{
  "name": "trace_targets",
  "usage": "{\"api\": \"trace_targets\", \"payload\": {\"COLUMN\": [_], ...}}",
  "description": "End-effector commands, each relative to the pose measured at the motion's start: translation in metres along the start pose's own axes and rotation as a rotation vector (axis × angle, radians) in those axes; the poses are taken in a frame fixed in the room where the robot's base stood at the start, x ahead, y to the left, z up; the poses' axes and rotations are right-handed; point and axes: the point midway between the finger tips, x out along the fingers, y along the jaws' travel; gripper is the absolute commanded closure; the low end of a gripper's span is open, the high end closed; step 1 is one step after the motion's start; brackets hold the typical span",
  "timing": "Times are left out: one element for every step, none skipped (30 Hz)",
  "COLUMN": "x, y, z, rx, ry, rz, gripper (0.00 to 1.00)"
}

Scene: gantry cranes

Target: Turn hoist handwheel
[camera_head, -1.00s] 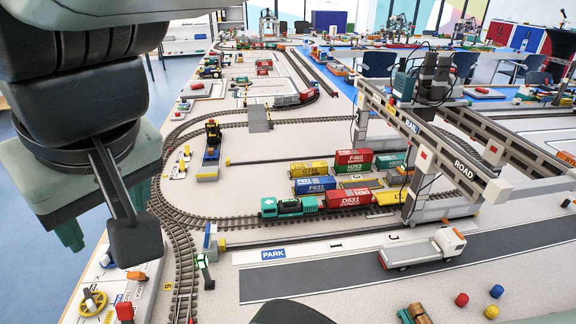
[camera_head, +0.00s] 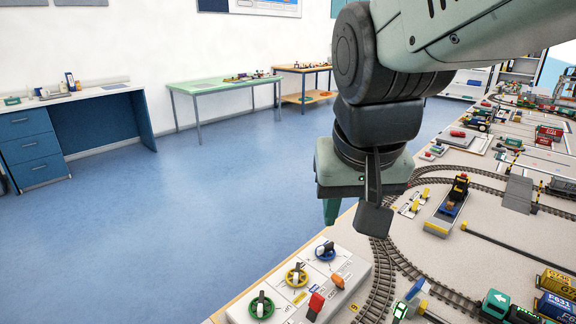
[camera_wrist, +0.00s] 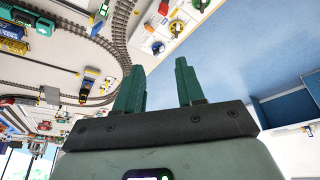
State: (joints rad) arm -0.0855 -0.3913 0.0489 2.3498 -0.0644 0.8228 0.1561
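A pale control panel (camera_head: 349,291) at the table's near edge, low in the head view, carries three handwheels: blue (camera_head: 325,250), yellow (camera_head: 296,275) and green (camera_head: 261,306). I cannot read which one is labelled hoist. In the wrist view the panel lies at the top, with the blue wheel (camera_wrist: 158,47), the yellow wheel (camera_wrist: 177,29) and part of the green wheel (camera_wrist: 200,3) showing. My gripper (camera_wrist: 160,78) is open and empty, its two green fingers apart. In the head view my gripper (camera_head: 332,208) hangs above and beyond the panel, apart from the wheels, one finger mostly hidden.
A red lever (camera_head: 316,303) and an orange lever (camera_head: 337,281) stand on the panel beside the wheels. Railway track (camera_head: 383,262) and a small blue-and-yellow model (camera_head: 450,208) lie to the right. Open blue floor (camera_head: 200,215) lies left of the table.

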Motion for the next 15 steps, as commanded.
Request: {"api": "trace_targets", "payload": {"x": [0.018,0.027,0.041,0.051,0.063,0.078,0.09,0.103,0.121,0.134,0.148,0.166,0.18,0.193,0.21], "y": [-0.009,-0.014,-0.021,-0.026,-0.032,-0.041,-0.047,-0.054,-0.063,-0.07,-0.077,-0.087,-0.094,-0.101,-0.11], "z": [-0.013,-0.02,-0.029,-0.035,-0.04,-0.047,-0.051,-0.055,-0.059,-0.061,-0.062,-0.063,-0.063,-0.062,-0.061], "rx": [-0.003,0.0,0.002,0.002,0.004,0.007,0.009,0.009,0.012,0.016,0.017,0.02,0.023,0.027,0.031], "ry": [-0.037,-0.053,-0.074,-0.089,-0.106,-0.127,-0.143,-0.159,-0.18,-0.197,-0.214,-0.234,-0.25,-0.266,-0.284], "rz": [0.002,0.003,0.005,0.006,0.006,0.006,0.005,0.006,0.004,0.003,0.002,0.001,-0.001,-0.002,-0.004], "gripper": [0.62,0.62,0.62,0.62,0.62,0.62,0.62,0.62,0.62,0.62,0.62,0.62,0.62,0.62,0.62]}}
